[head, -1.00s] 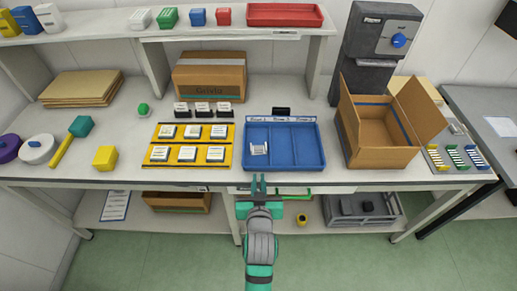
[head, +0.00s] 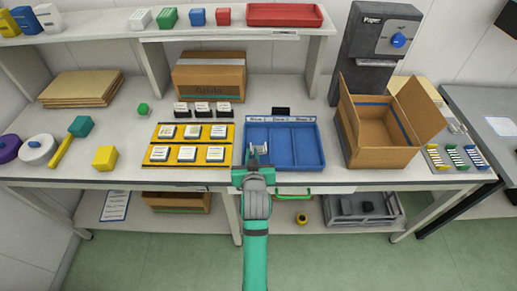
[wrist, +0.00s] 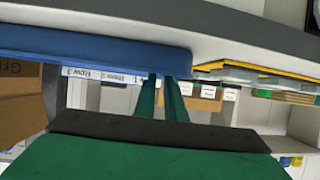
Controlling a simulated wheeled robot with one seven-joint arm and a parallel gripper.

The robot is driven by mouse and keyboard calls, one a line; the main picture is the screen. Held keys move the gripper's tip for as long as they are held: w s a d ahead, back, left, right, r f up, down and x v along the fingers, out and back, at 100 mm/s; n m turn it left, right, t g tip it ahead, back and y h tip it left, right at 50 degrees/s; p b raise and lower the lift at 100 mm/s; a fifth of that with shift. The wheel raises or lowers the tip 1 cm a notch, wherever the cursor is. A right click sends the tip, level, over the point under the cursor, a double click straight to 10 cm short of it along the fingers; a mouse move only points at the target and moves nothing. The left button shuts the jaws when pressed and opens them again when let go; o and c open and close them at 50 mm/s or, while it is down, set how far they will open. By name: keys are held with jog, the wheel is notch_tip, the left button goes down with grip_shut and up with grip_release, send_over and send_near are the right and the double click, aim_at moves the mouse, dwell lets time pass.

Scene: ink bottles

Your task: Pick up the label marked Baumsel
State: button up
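Several white labels with dark print sit in two rows on the yellow racks (head: 190,143); the print is too small to read, so I cannot tell which is marked Baumsel.
Small black card stands (head: 202,110) are behind the racks. An open cardboard box (head: 385,125) stands right of the tray and a closed box (head: 210,77) behind. A yellow cube (head: 105,158) is at left. The tray's middle and right compartments look empty.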

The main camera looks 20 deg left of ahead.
aim_at(251, 148)
jog(key=x, duration=0.4)
jog(key=shift+w+a+f, duration=0.1)
grip_shut()
